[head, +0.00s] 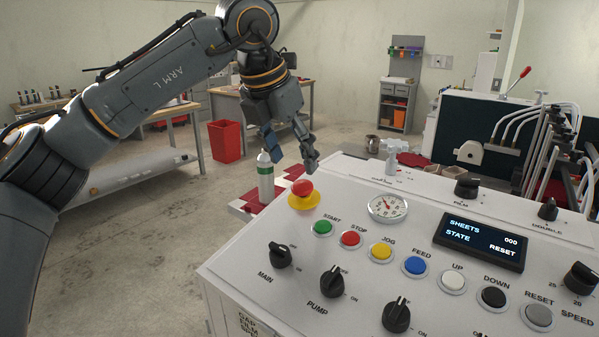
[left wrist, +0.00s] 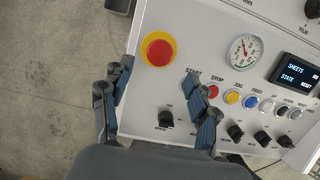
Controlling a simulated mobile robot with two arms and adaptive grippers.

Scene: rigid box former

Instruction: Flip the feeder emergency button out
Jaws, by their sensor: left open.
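The feeder emergency button (head: 302,188) is a red mushroom head on a yellow base at the top left corner of the white control panel (head: 236,265). In the left wrist view the red button (left wrist: 159,53) shows from above on its yellow ring, ahead of the fingertips. My left gripper (head: 290,150) hangs above and behind the button in the head view, with its fingers apart and empty. In the left wrist view the two fingers of the left gripper (left wrist: 157,75) are spread either side of the button, apart from it. My right gripper is not in view.
The panel carries a gauge (head: 387,206), a row of coloured push buttons including START (head: 322,228), several black knobs and a display (head: 481,240) reading SHEETS 000, STATE RESET. A white bottle (head: 265,180) stands beyond the panel's left edge. Open floor lies to the left.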

